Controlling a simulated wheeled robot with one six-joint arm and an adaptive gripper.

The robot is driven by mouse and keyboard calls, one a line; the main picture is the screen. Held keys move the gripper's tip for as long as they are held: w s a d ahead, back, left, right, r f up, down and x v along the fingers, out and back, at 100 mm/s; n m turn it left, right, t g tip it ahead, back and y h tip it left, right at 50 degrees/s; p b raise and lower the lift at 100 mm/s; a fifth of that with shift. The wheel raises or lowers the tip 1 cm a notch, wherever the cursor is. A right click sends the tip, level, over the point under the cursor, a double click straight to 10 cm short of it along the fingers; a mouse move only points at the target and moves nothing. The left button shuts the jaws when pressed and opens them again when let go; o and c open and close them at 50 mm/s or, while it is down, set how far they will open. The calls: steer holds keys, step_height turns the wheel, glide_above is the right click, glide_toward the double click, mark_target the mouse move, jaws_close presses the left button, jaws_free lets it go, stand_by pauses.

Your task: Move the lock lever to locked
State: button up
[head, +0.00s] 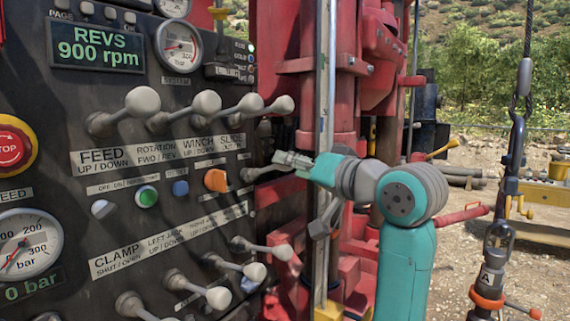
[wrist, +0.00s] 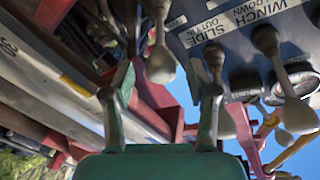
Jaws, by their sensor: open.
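The black control panel (head: 130,120) fills the left of the head view. My gripper (head: 280,160) is open at the panel's right edge, below the knob of the slide lever (head: 284,104). In the wrist view, my gripper's two fingers (wrist: 164,90) are spread apart. A grey lever knob (wrist: 160,66) shows beyond and between them, and I see no grip on it.
Ball-ended levers stick out of the panel in an upper row (head: 205,102) and a lower row (head: 218,297). A red stop button (head: 10,149) is at the far left. The red rig mast (head: 345,100) stands close behind my gripper. Open gravel (head: 535,265) lies at the right.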

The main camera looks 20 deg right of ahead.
mark_target(269, 169)
steer(key=shift+x, duration=1.5)
jaws_close()
